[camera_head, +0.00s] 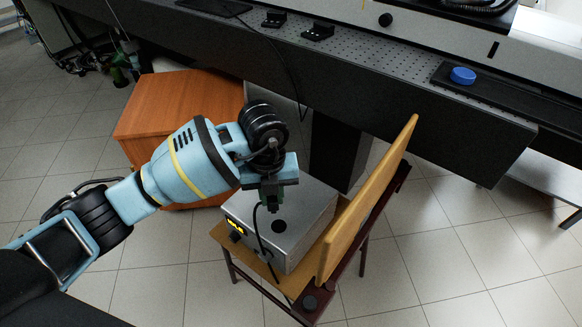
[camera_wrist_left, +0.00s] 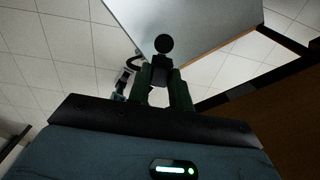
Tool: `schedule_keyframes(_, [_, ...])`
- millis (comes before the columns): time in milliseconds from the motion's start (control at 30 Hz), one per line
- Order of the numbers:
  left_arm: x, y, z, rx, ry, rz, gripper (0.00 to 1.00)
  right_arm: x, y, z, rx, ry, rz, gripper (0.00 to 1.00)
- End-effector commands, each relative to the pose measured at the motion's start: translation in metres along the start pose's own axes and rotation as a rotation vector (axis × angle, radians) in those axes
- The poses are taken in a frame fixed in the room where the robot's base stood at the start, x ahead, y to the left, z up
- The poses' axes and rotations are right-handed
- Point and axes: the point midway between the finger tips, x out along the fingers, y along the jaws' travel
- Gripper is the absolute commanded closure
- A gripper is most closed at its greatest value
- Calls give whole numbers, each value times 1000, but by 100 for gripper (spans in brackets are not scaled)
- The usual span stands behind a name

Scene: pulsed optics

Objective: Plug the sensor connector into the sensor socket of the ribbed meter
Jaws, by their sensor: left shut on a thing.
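The meter (camera_head: 295,228) is a grey box with a lit yellow display, standing on a chair seat. No ribs can be made out. A round black spot (camera_head: 279,226), which looks like the socket, is on its top; it also shows in the left wrist view (camera_wrist_left: 163,43). My left gripper (camera_head: 271,198) is shut on the black sensor connector (camera_wrist_left: 158,73), above the meter's top near the spot. A black cable (camera_head: 258,232) hangs from the connector past the display side. Whether the connector touches the meter cannot be told. My right gripper is not in view.
The chair's wooden backrest (camera_head: 368,200) rises close on the right of the meter. An orange-brown wooden cabinet (camera_head: 175,105) stands behind my left arm. A dark optical bench (camera_head: 420,120) with a blue round part (camera_head: 463,75) runs across the back. Tiled floor lies open at right.

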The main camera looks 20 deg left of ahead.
Motion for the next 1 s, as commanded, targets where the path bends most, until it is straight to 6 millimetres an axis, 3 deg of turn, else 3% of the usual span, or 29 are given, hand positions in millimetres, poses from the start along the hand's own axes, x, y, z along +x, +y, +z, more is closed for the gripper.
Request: schedule_keyframes(1000, [-74, 41, -25, 2168, -12, -2, 100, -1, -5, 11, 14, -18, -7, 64])
